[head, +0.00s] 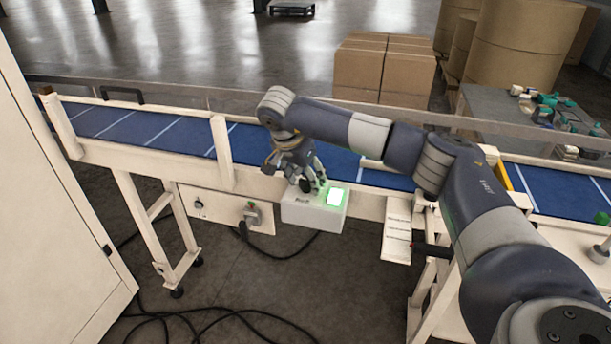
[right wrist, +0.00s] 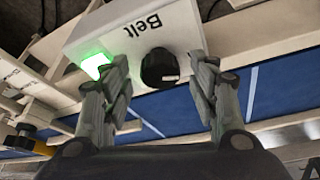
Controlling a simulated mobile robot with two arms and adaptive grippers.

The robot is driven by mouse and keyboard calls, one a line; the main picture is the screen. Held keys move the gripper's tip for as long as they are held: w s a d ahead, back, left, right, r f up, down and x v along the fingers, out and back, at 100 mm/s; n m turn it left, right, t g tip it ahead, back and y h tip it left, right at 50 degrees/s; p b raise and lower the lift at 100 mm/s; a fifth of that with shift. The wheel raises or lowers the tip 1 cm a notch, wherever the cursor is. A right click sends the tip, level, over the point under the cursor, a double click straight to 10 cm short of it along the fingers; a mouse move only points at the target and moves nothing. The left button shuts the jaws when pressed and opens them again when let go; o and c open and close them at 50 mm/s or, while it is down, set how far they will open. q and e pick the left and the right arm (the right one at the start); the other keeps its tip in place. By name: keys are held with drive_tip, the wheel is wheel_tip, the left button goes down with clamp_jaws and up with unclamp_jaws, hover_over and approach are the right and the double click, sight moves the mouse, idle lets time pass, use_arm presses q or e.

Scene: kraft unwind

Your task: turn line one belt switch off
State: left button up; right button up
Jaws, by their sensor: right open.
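The white switch box (head: 311,214) is fixed to the front of the blue belt conveyor, with a lit green lamp (head: 335,197) on its right side. In the right wrist view the box (right wrist: 185,28) reads "Belt", and its black round knob (right wrist: 159,68) has a pale mark. The green lamp (right wrist: 95,65) glows there too. My right gripper (head: 305,185) is over the box in the head view and hides the knob. In the right wrist view its open fingers (right wrist: 160,85) stand either side of the knob, apart from it. My left gripper is not in view.
The blue conveyor belt (head: 178,130) runs behind the box. A panel with a small grey switch (head: 252,214) is to its left. A white cabinet (head: 50,200) stands at the left. Cardboard boxes (head: 385,65) and a cluttered table (head: 520,115) are beyond the conveyor.

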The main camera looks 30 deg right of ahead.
drive_tip(key=shift+c, duration=0.4)
drive_tip(key=c, duration=1)
drive_tip(key=m, duration=0.2)
drive_tip(key=m+g, duration=0.1)
drive_tip(key=shift+w+r+m+g, duration=0.1)
drive_tip(key=shift+w+m+g, duration=0.05)
drive_tip(key=shift+m+g, duration=0.2)
drive_tip(key=m+g, duration=0.1)
drive_tip(key=m, duration=0.2)
drive_tip(key=shift+w+m+p, duration=0.1)
drive_tip(key=shift+m+p, duration=0.25)
drive_tip(key=shift+p, duration=0.05)
drive_tip(key=m+g, duration=0.1)
drive_tip(key=m, duration=0.2)
drive_tip(key=shift+g, duration=0.25)
drive_tip(key=shift+w+m+g+y, duration=0.1)
drive_tip(key=shift+m+g+y, duration=0.4)
drive_tip(key=shift+m, duration=1.2)
